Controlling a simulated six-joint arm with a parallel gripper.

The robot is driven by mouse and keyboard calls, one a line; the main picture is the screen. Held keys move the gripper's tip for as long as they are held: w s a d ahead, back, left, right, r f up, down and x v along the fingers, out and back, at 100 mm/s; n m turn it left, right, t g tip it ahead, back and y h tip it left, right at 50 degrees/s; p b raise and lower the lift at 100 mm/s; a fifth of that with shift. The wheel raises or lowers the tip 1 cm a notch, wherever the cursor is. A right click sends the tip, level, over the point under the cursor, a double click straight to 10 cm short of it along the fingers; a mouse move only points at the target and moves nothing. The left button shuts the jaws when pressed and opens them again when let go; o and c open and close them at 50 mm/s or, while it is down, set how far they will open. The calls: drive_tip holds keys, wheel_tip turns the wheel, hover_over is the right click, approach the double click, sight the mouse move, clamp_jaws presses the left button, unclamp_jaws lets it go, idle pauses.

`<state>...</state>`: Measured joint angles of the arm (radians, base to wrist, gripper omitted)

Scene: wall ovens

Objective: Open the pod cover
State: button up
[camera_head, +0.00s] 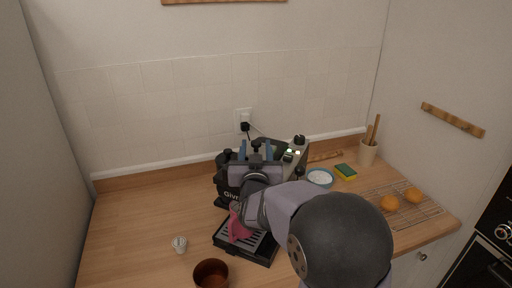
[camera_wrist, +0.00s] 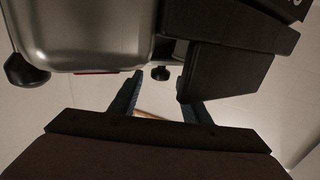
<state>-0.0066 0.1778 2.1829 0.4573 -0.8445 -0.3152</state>
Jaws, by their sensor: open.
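A black and grey coffee machine (camera_head: 228,182) stands on the wooden counter against the tiled wall, and my arm hides much of it. Its grey metal body also shows at the top of the wrist view (camera_wrist: 95,35). My gripper (camera_head: 256,147) is open at the top of the machine, its two blue fingers apart. In the wrist view my gripper (camera_wrist: 158,85) points up toward the machine's parts. A small black knob (camera_wrist: 160,73) shows between the fingertips, apart from both. I cannot clearly make out the pod cover or whether it is open.
A pink cup (camera_head: 238,225) is on the drip tray (camera_head: 262,247). A small white pod-like cup (camera_head: 179,244) and a brown cup (camera_head: 211,273) stand in front. A bowl (camera_head: 320,178), sponge (camera_head: 346,172), utensil holder (camera_head: 368,153) and oranges on a rack (camera_head: 425,211) are right. The counter's left is clear.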

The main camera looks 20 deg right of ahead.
drive_tip(key=shift+b+v, duration=0.55)
drive_tip(key=shift+v, duration=1.45)
drive_tip(key=shift+w+a+r+y+p, duration=0.1)
drive_tip(key=shift+a+r+y+p, duration=0.1)
drive_tip(key=shift+r+y+p, duration=0.25)
drive_tip(key=s+a+r+n+g+y+p, duration=0.1)
drive_tip(key=s+a+r+g+y+p, duration=0.15)
drive_tip(key=s+p, duration=0.2)
drive_tip(key=s+a+r+g+y+p, duration=0.1)
drive_tip(key=s+a+g+y+p, duration=0.1)
drive_tip(key=s+g+p, duration=0.3)
drive_tip(key=s+f+n+g+b, duration=0.1)
drive_tip(key=s+f+g+b, duration=0.2)
drive_tip(key=s+f, duration=0.4)
drive_tip(key=s+a+f+n+g+b, duration=0.1)
drive_tip(key=s+f+g+b, duration=0.2)
drive_tip(key=s+f, duration=0.4)
drive_tip(key=s+f+g+b, duration=0.3)
drive_tip(key=s+f, duration=0.4)
drive_tip(key=f, duration=1)
drive_tip(key=shift+s+a+n+b, duration=0.15)
drive_tip(key=shift+a+n+b, duration=0.25)
drive_tip(key=shift+b, duration=0.3)
